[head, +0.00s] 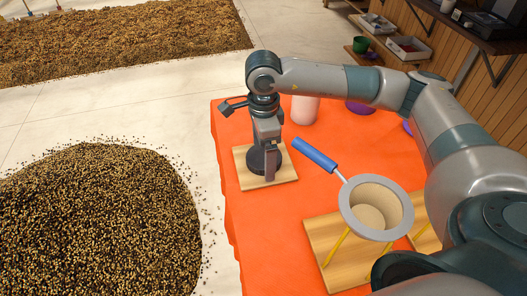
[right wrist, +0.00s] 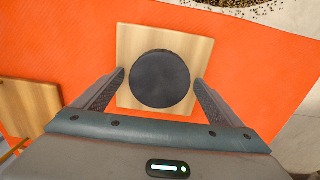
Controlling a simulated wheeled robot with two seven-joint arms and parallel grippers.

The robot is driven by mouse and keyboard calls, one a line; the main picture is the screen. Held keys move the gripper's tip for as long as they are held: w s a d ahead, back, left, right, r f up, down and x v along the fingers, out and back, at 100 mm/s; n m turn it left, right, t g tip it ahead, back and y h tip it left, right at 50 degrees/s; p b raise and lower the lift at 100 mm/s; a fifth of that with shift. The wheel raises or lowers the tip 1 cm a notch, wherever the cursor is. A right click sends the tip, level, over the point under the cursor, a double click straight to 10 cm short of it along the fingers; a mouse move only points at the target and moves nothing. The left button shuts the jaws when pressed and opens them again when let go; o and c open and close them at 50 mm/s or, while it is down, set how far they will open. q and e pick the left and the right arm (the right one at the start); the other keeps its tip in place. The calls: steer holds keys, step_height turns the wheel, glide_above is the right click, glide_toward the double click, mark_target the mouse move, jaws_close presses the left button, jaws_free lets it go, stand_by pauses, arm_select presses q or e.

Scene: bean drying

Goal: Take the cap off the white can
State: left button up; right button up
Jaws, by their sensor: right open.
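A white can (head: 305,110) stands at the far part of the orange table, partly behind my right arm; its top is hidden. A dark round cap-like disc (right wrist: 160,80) sits on a square wooden board in the right wrist view; I cannot tell whether it lies loose or tops something. It also shows in the head view (head: 254,162), partly covered by the gripper. My right gripper (head: 268,162) points down over it. In the right wrist view its open fingers (right wrist: 160,76) lie either side of the disc, with visible gaps. My left gripper is not in view.
The square board (head: 283,172) lies near the orange table's left edge (head: 232,230). A blue-handled, grey-rimmed vessel (head: 350,220) stands over another board (head: 318,238) at right. Purple items (head: 360,107) lie behind my arm. Bean heaps (head: 95,220) cover the floor left.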

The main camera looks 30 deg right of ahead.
mark_target(263, 156)
step_height(263, 156, up, 12)
steer(key=b, duration=0.6)
stand_by(0.6)
